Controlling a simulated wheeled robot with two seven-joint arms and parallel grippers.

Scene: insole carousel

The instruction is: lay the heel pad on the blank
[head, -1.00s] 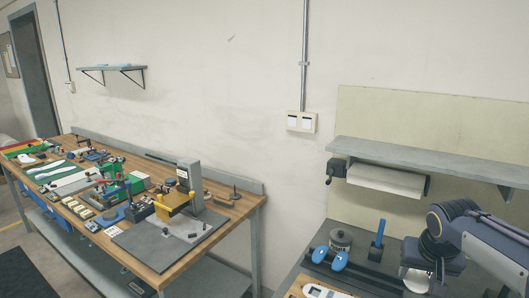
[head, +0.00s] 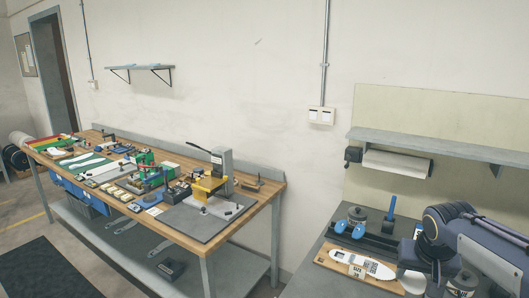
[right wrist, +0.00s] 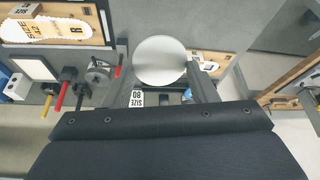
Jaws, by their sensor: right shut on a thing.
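The heel pad (right wrist: 160,58) is a pale round disc in the right wrist view, held between the fingertips of my right gripper (right wrist: 163,78). In the head view, the pale pad (head: 412,282) shows at the lower right, under my right arm and partly hidden by it. The blank (head: 362,264) is a white insole lying on a wooden board, just left of the pad. It also shows at the upper left of the right wrist view as a white blank (right wrist: 45,30) with printed size markings. The pad is apart from the blank. My left gripper is not in view.
Blue oval pieces (head: 349,229), a grey round holder (head: 372,214) and an upright blue handle (head: 389,215) stand behind the board. A paper roll (head: 397,164) hangs under the shelf (head: 430,149). A cluttered wooden workbench (head: 225,234) stands to the left.

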